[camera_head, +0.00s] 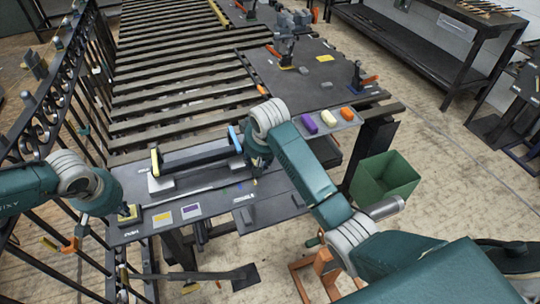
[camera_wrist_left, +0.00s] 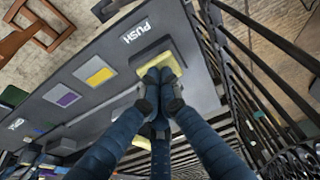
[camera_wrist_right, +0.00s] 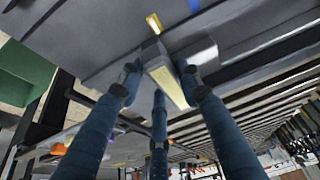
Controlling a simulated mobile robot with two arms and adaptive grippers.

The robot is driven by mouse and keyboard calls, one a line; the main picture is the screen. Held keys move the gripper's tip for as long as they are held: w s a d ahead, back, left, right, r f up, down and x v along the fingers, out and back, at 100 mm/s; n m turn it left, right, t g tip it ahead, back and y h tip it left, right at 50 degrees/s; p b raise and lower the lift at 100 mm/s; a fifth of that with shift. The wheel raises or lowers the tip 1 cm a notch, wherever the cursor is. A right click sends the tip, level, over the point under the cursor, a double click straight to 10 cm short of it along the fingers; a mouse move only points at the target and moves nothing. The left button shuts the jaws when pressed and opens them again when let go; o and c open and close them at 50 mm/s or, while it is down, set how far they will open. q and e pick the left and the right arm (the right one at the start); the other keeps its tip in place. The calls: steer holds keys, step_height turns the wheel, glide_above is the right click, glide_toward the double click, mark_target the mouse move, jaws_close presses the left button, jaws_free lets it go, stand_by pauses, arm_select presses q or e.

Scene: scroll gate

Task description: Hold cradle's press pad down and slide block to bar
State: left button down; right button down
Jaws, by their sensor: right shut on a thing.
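The press pad (camera_wrist_left: 150,60) is yellow and sits on a grey block beside the word PUSH. It also shows at the table's left end in the head view (camera_head: 130,212). My left gripper (camera_wrist_left: 160,76) has its fingertips together on the pad and seems to touch it; how far the pad is pressed I cannot tell. My right gripper (camera_wrist_right: 158,82) is shut on a grey block (camera_wrist_right: 168,82) with a pale yellow face. In the head view, the right gripper (camera_head: 254,178) hides that block.
Yellow (camera_head: 162,218) and purple (camera_head: 191,211) squares mark the table's front edge. Purple, cream and orange pieces (camera_head: 328,118) lie on a tray to the right. A green bin (camera_head: 383,180) stands on the floor. An iron railing (camera_head: 85,85) runs along the left.

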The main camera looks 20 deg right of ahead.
arm_select(q)
steer(key=shift+s+f, duration=0.1)
arm_select(e)
steer(key=c, duration=1.2)
jaws_free()
steer(key=v, duration=1.2)
steer(key=shift+r, duration=0.1)
